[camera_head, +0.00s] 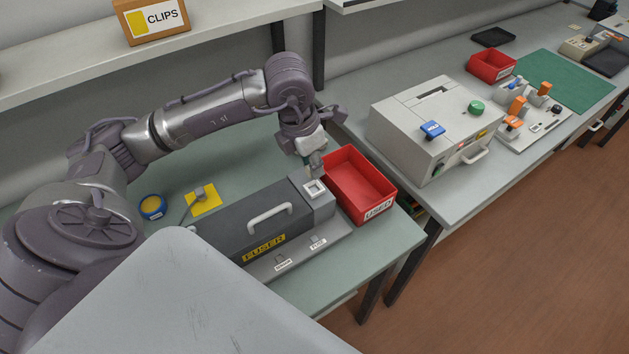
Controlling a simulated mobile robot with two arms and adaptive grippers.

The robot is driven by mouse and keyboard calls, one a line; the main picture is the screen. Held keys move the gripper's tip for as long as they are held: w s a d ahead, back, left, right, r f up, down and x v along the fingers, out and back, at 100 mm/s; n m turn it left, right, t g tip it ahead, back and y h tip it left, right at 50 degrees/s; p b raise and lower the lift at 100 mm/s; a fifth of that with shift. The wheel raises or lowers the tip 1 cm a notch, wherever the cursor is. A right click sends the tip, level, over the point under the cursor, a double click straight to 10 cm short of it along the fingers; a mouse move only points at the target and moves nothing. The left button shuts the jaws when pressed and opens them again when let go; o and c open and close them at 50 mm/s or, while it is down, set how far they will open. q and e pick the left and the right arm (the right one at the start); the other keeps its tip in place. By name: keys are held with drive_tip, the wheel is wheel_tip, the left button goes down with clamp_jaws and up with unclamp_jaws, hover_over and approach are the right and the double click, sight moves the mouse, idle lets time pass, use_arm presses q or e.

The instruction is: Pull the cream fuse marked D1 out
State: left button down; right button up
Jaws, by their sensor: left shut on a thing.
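My left gripper (316,168) points down at the right end of the dark grey fuser unit (229,226). It is just behind a white square frame (314,188) on the unit's light grey end block (325,204). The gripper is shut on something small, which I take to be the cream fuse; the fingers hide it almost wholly. No D1 mark can be read, and I cannot tell whether the fuse is seated or lifted. My right gripper is not in view.
A red bin (379,205) labelled USED stands close to the right of the gripper. The fuser unit has a raised white handle (270,216). A yellow pad (204,204) and a blue-rimmed round tin (152,207) lie behind it. A grey machine (405,141) stands on the right bench.

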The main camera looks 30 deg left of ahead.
use_arm(q)
drive_tip(key=shift+r+p, duration=1.05)
drive_tip(key=shift+r, duration=0.95)
